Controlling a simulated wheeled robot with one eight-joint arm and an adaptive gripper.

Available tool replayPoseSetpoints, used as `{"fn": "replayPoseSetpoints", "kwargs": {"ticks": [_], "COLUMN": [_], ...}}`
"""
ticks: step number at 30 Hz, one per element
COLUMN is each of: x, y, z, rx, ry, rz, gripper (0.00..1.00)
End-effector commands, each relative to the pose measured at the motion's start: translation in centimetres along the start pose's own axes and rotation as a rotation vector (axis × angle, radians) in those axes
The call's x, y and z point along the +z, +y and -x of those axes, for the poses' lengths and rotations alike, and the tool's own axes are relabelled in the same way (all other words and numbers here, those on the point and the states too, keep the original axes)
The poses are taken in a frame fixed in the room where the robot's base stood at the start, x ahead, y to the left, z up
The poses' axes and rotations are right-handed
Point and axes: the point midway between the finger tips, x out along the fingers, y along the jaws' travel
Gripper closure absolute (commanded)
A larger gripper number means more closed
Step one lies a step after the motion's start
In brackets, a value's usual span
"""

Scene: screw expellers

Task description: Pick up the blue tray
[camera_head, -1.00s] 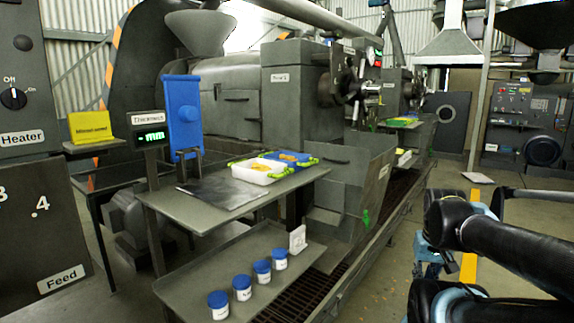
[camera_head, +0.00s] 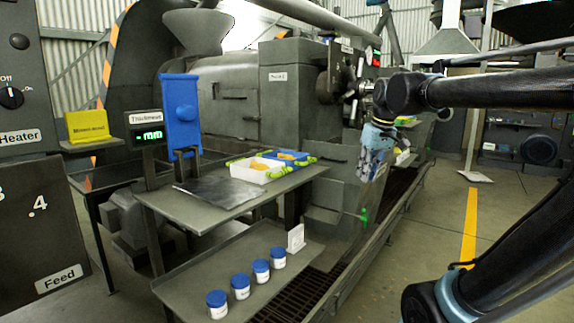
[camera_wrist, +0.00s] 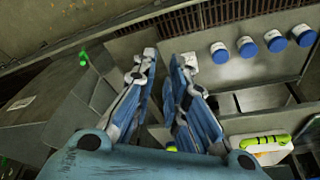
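The blue tray (camera_head: 300,156) sits on the upper shelf of the metal stand in the head view, behind a white tray and partly hidden by it. It has a green handle and something orange inside. My gripper (camera_head: 376,150) is in the air to the right of the tray, apart from it. In the wrist view the fingers of my gripper (camera_wrist: 168,58) are spread with an empty gap between them. I cannot make out the blue tray in the wrist view.
The white tray (camera_head: 246,173) with green handles stands beside the blue tray; it also shows in the wrist view (camera_wrist: 268,156). Several blue-lidded jars (camera_head: 240,287) line the lower shelf. Machinery (camera_head: 290,95) is behind.

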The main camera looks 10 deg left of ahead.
Motion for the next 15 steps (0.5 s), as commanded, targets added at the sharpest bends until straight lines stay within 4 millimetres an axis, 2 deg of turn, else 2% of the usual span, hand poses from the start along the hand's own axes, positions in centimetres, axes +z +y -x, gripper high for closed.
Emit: {"fn": "replayPoseSetpoints", "kwargs": {"ticks": [1, 5, 9, 12, 15], "x": [-2.6, -8.5, -14.5, -18.0, -20.8], "y": [-1.1, -4.1, -8.2, -11.2, -13.9], "z": [1.1, 3.6, 5.9, 7.2, 8.2], "rx": [-0.015, -0.052, -0.092, -0.119, -0.14], "ry": [0.007, 0.027, 0.049, 0.064, 0.078], "rz": [0.048, 0.169, 0.297, 0.379, 0.446], "gripper": [0.87, 0.87, 0.87, 0.87, 0.87]}}
